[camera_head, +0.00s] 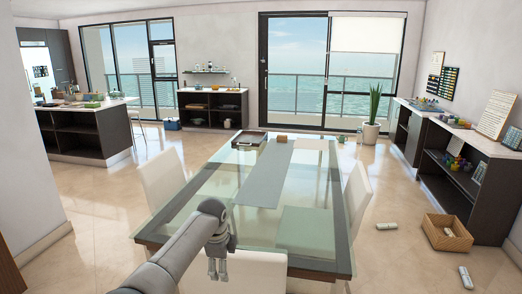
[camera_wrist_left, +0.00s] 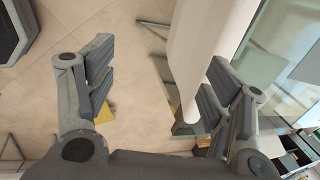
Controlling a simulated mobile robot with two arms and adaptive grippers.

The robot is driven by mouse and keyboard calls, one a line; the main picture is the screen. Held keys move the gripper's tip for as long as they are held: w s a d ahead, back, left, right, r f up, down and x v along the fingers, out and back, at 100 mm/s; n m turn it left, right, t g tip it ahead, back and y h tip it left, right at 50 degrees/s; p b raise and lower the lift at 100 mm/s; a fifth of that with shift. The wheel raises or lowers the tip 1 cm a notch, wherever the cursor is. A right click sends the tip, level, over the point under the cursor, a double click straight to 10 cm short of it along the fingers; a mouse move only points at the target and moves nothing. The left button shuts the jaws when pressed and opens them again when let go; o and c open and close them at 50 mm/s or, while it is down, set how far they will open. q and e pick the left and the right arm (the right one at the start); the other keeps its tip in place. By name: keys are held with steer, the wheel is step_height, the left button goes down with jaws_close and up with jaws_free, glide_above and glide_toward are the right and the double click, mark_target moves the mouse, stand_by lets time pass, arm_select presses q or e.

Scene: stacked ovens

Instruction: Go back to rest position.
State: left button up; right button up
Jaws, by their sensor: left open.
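My left arm comes in from the lower left of the head view. Its gripper (camera_head: 217,268) hangs pointing down in front of the near edge of the glass table (camera_head: 185,208), over a white chair (camera_head: 262,270). In the left wrist view the two fingers of this gripper (camera_wrist_left: 152,95) are wide apart, with nothing held between them. A white chair back (camera_wrist_left: 190,50) shows between and beyond the fingers, close to the right one; whether they touch cannot be told. My right gripper is in neither view.
White chairs stand left (camera_head: 165,178) and right (camera_head: 357,197) of the table. A tray (camera_head: 248,139) lies at its far end. A wicker basket (camera_head: 447,233) and white cylinders (camera_head: 386,226) are on the floor at right, near dark shelves (camera_head: 455,190). Floor at left is clear.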

arm_select(q)
steer(key=s+a+f+n, duration=0.25)
steer(key=s+f, duration=0.55)
steer(key=f, duration=0.5)
steer(key=s+a+f+n+g, duration=0.1)
steer(key=s+f+n, duration=0.3)
steer(key=s+f, duration=0.65)
steer(key=s+a+f+n, duration=0.25)
steer(key=s+f, duration=0.35)
steer(key=f, duration=0.9)
steer(key=s+a+f+n, duration=0.2)
steer(key=s+f, duration=0.2)
steer(key=s, duration=0.9)
steer(key=s+a+f+n, duration=0.2)
steer(key=s+f+n, duration=0.1)
steer(key=s, duration=1)
steer(key=s+a+f+n+g, duration=0.1)
steer(key=s+f, duration=0.5)
steer(key=s, duration=0.8)
steer(key=shift+a+n, duration=0.5)
steer(key=shift+n, duration=0.5)
steer(key=shift+f, duration=0.1)
